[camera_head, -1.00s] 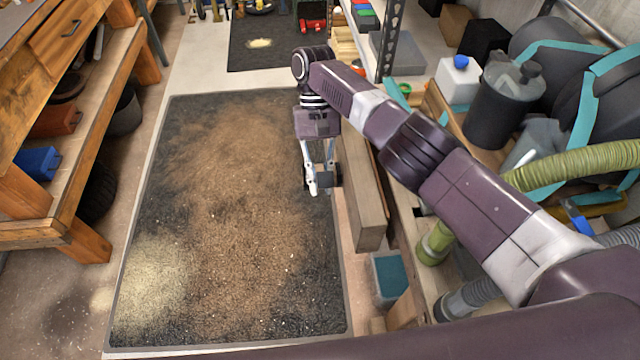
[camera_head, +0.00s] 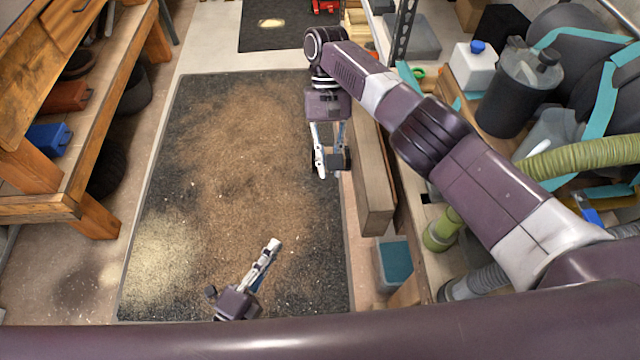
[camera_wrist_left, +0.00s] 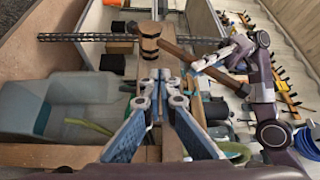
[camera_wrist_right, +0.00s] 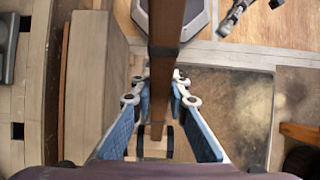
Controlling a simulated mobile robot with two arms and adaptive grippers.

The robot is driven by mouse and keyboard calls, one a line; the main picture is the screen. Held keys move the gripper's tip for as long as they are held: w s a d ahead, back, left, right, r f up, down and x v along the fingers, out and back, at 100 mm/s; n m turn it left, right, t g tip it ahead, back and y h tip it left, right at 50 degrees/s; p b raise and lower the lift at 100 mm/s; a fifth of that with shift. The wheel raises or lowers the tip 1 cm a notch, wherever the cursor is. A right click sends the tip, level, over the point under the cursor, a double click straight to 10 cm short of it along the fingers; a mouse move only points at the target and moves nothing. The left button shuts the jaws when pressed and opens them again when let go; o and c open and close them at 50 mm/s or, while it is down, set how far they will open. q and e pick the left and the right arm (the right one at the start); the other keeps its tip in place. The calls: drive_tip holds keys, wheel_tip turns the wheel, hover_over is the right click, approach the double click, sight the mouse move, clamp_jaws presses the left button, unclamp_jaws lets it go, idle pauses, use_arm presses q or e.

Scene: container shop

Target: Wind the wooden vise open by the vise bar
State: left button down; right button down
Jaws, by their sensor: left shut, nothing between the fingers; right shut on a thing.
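The wooden vise (camera_head: 372,180) shows as a thick block on the side of the workbench in the head view. In the left wrist view a round wooden hub (camera_wrist_left: 150,40) carries the brown vise bar (camera_wrist_left: 190,62), which slants down to the right. The bar (camera_wrist_right: 166,40) runs lengthwise between the fingers in the right wrist view. My right gripper (camera_head: 327,172) is shut on the bar, away from the hub. My left gripper (camera_head: 275,243) is shut and empty over the mat, apart from the bar; its fingertips (camera_wrist_left: 161,76) meet in the left wrist view.
The workbench right of the vise holds a dark canister (camera_head: 510,95), a white jug (camera_head: 473,72) and a green hose (camera_head: 580,160). A dusty dark mat (camera_head: 220,170) covers the open floor. A wooden shelf bench (camera_head: 95,130) stands at the left.

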use_arm(q)
drive_tip(key=s+d+r+m+g+h, duration=0.1)
drive_tip(key=s+d+r+m+h, duration=0.1)
drive_tip(key=r+m+h, duration=0.4)
drive_tip(key=s+d+r+m+h, duration=0.25)
drive_tip(key=r+m, duration=0.25)
drive_tip(key=r, duration=0.3)
use_arm(e)
drive_tip(key=shift+s+d+f, duration=0.1)
drive_tip(key=shift+d+f, duration=0.05)
drive_tip(key=shift+d, duration=0.15)
use_arm(q)
approach(335, 160)
drive_tip(key=s+d+f, duration=0.2)
drive_tip(key=d, duration=0.1)
drive_tip(key=shift+g+y, duration=0.25)
drive_tip(key=shift+g, duration=0.05)
drive_tip(key=shift+w+d+r, duration=0.2)
drive_tip(key=shift+w+r, duration=0.5)
drive_tip(key=shift+w, duration=0.35)
drive_tip(key=shift+w+d+r, duration=0.2)
drive_tip(key=shift+w+r, duration=0.55)
drive_tip(key=shift+w, duration=0.3)
